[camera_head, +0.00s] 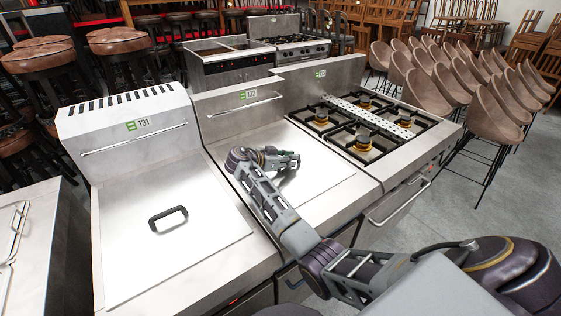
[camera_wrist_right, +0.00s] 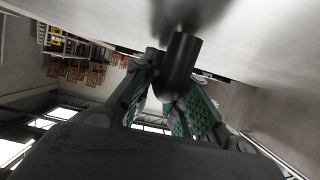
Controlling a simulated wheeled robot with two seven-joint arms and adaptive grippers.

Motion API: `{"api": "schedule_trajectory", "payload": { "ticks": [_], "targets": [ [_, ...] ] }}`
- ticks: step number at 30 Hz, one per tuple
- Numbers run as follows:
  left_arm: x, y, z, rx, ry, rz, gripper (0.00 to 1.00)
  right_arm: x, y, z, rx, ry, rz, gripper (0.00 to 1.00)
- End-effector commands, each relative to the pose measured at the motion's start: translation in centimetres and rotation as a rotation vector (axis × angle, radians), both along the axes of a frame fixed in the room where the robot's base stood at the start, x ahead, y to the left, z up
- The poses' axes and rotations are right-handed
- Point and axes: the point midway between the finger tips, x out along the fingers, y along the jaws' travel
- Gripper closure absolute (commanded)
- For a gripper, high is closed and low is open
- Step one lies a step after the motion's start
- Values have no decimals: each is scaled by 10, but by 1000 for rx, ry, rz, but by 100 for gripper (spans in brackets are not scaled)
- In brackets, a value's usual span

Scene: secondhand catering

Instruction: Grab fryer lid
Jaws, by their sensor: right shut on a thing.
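The steel lid (camera_head: 322,168) lies flat on the middle fryer, the unit tagged 132. My right gripper (camera_head: 288,160) is low over this lid in the head view. In the right wrist view, the green-padded fingers of my right gripper (camera_wrist_right: 170,92) are closed around a black bar handle (camera_wrist_right: 181,62), with the pale lid surface (camera_wrist_right: 265,45) beyond it. The head view hides this handle behind the gripper. A second steel lid (camera_head: 125,245) with a black handle (camera_head: 168,218) lies on the left fryer, tagged 131. My left gripper is not in view.
A gas hob (camera_head: 365,128) with a perforated metal strip (camera_head: 372,117) across it adjoins the middle fryer on the right. Tall steel backs rise behind the fryers. Bar stools (camera_head: 120,42) stand behind at left, brown chairs (camera_head: 492,105) at right. Grey floor (camera_head: 490,205) is open at right.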

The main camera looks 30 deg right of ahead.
Motion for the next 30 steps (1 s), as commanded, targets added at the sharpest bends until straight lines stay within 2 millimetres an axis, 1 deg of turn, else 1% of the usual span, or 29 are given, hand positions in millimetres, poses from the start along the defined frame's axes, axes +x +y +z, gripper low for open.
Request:
{"api": "schedule_trajectory", "payload": {
  "ticks": [1, 7, 13, 17, 23, 30],
  "targets": [
    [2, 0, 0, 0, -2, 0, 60, 1, 0, 4, -3, -8, 0, 100],
    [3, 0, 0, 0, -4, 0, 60, 1, 0, 3, -3, -7, 0, 100],
    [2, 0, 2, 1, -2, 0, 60, 1, 0, 6, -3, -6, 0, 100],
    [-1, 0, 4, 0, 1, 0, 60, 1, 0, 11, -2, -7, 0, 100],
    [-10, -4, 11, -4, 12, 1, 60, 1, 0, 24, -2, -7, 0, 100],
    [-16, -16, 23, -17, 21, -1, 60, 1, 0, 47, -3, -8, -1, 100]
  ]
}}
